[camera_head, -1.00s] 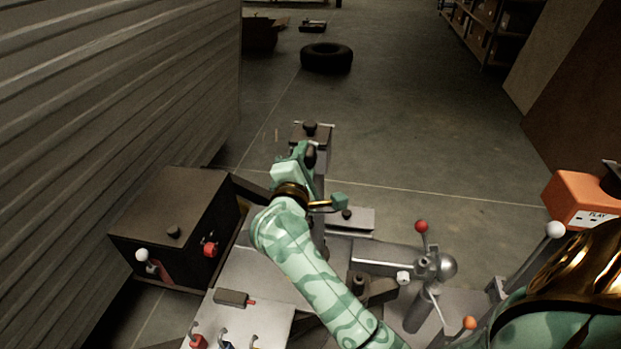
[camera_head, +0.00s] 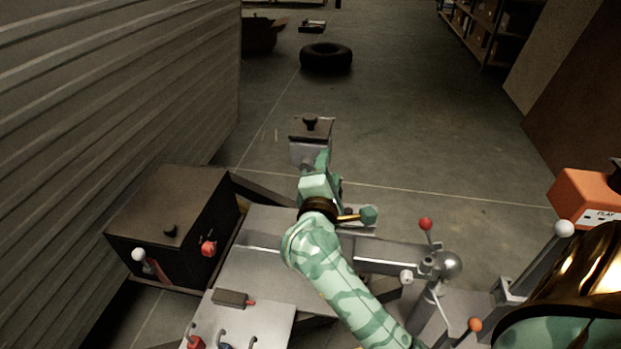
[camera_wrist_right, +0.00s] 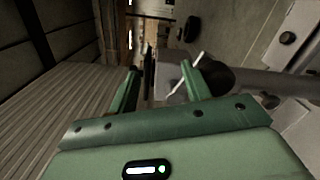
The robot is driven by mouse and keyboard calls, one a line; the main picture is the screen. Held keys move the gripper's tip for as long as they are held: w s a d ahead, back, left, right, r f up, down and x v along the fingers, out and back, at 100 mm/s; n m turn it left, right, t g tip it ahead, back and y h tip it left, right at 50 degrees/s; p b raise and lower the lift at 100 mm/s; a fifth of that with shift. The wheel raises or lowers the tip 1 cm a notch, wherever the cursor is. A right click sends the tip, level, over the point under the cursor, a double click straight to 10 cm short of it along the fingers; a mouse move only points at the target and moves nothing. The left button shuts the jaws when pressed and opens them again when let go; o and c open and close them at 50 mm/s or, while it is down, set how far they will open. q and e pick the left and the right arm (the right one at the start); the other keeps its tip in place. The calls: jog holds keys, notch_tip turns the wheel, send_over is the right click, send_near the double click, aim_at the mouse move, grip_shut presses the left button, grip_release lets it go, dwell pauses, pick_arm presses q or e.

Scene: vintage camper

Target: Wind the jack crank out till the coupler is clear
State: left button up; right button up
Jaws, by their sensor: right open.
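The jack post (camera_head: 305,154) stands upright near the middle of the head view, with a dark box-like head (camera_head: 311,130) and a black knob on top. My right gripper (camera_head: 321,165) is just in front of the jack, open with nothing between its fingers. In the right wrist view the open fingers (camera_wrist_right: 160,78) point toward the grey post, and a dark round knob (camera_wrist_right: 216,76) shows beside the right finger. I cannot tell whether they touch. The crank's arm is mostly hidden by my gripper. My left gripper is out of view.
A red-knobbed lever (camera_head: 425,224) rises near the ball. A dark box (camera_head: 170,230) stands left of the metal frame. Ribbed camper siding (camera_head: 110,90) fills the left. An orange box (camera_head: 585,200) is at the right. The floor behind the jack is open, with a tyre (camera_head: 326,57) farther back.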

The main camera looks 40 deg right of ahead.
jog(key=v, duration=0.5)
dwell(0.4)
